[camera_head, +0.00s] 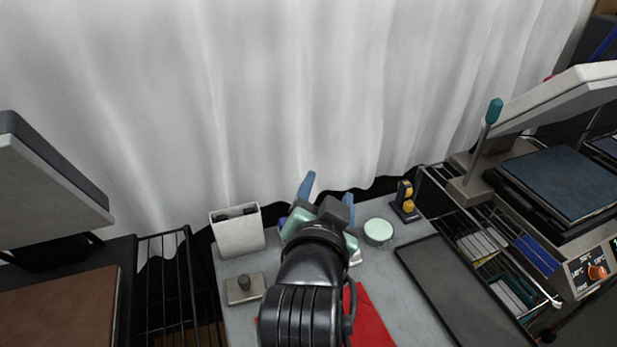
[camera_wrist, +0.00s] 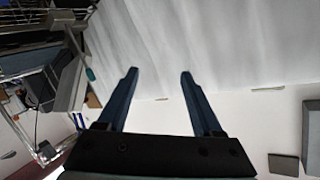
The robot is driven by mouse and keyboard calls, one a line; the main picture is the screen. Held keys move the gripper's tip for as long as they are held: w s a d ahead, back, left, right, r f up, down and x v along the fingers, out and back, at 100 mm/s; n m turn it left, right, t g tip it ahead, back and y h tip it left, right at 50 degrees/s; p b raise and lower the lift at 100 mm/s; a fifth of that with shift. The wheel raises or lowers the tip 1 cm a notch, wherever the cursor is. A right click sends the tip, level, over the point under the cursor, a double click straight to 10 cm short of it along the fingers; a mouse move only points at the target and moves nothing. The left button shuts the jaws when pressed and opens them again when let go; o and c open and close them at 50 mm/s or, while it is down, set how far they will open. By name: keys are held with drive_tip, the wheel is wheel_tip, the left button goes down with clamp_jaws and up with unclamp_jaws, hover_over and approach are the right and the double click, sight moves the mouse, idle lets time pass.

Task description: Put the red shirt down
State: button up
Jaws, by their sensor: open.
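The red shirt (camera_head: 371,322) lies on the grey table (camera_head: 402,290) in the head view. My arm covers much of it, so its full outline is hidden. My gripper (camera_head: 322,192) is above the far part of the table, beyond the visible part of the shirt, facing the white curtain. In the wrist view my gripper (camera_wrist: 158,82) has its two blue fingers wide apart with nothing between them. The shirt does not show in the wrist view.
On the table are a white holder (camera_head: 238,234), a grey block with a knob (camera_head: 245,288), a pale green round tin (camera_head: 378,232), a yellow-and-black item (camera_head: 405,200) and a dark flat tray (camera_head: 462,295). Heat presses stand left (camera_head: 50,180) and right (camera_head: 560,185). A white curtain (camera_head: 280,90) hangs behind.

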wheel_tip(320, 180, up, 18)
drive_tip(key=s+a+n+t+y, duration=0.1)
drive_tip(key=s+a+n+t, duration=0.15)
drive_tip(key=t, duration=0.35)
drive_tip(key=s+r+n+t, duration=0.2)
drive_tip(key=s+r, duration=0.3)
drive_tip(key=r, duration=0.4)
drive_tip(key=s+r+n+t+y, duration=0.1)
drive_tip(key=s+r+t, duration=0.3)
drive_tip(key=r, duration=0.5)
drive_tip(key=shift+s+a+r+n+t, duration=0.15)
drive_tip(key=shift+s+a+n+t, duration=0.2)
drive_tip(key=shift+s+n, duration=0.65)
drive_tip(key=shift+s, duration=0.1)
